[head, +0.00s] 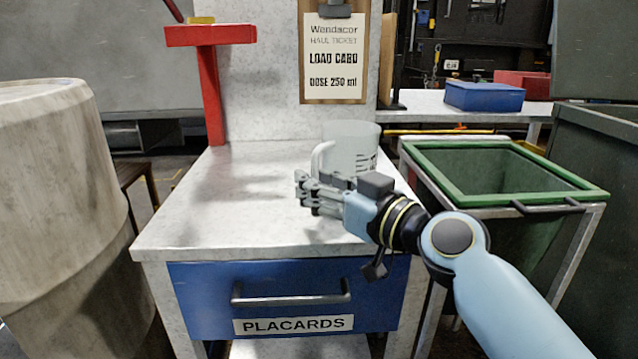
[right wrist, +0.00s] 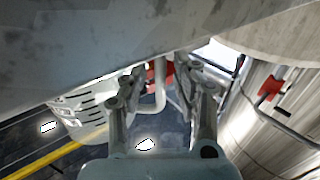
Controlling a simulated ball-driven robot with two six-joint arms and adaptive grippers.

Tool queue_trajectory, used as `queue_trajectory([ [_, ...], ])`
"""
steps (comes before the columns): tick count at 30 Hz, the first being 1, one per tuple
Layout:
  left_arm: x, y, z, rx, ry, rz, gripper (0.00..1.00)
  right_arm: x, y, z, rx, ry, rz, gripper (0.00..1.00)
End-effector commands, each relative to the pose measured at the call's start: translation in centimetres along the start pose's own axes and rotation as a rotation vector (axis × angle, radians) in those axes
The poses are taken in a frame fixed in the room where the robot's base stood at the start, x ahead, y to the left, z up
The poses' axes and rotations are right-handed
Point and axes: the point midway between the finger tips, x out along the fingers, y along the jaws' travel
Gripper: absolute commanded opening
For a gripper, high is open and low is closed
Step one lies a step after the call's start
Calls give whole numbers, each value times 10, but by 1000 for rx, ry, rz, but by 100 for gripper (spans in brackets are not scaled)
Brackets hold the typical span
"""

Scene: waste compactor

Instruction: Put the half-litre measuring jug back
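The measuring jug (head: 350,147) is a clear, pale vessel with dark graduation marks. It stands upright on the grey speckled worktop, its handle pointing left. My right gripper (head: 312,191) is in front of the jug and low over the worktop, covering the jug's lower part in the head view. In the right wrist view the jug (right wrist: 92,112) is at the left, and its handle shows between the two spread fingers (right wrist: 160,78). The fingers are apart and do not visibly close on the handle. My left gripper is not in view.
The worktop (head: 220,215) is clear left of the jug. A red stand (head: 210,80) rises at its back left, and a load card (head: 334,65) reads "DOSE 250 ml". A blue PLACARDS drawer (head: 290,290) is below. A green-rimmed bin (head: 500,150) is right, a drum (head: 60,200) left.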

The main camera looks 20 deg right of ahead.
Motion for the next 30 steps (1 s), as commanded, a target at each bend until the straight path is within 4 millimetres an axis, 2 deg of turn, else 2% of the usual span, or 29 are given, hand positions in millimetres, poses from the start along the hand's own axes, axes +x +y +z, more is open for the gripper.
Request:
queue_trajectory([
  [2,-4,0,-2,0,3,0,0,0,0,-4,-1,1,0,29],
  [5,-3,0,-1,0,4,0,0,-13,0,-1,-3,-3,0,29],
  [12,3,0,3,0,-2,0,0,-68,-1,0,-3,-6,-2,29],
  [18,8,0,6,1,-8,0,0,-104,0,0,-4,-5,-2,29],
  [23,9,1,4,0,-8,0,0,-118,0,-2,0,-1,-1,29],
  [30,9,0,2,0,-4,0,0,-120,0,-3,1,0,0,29],
])
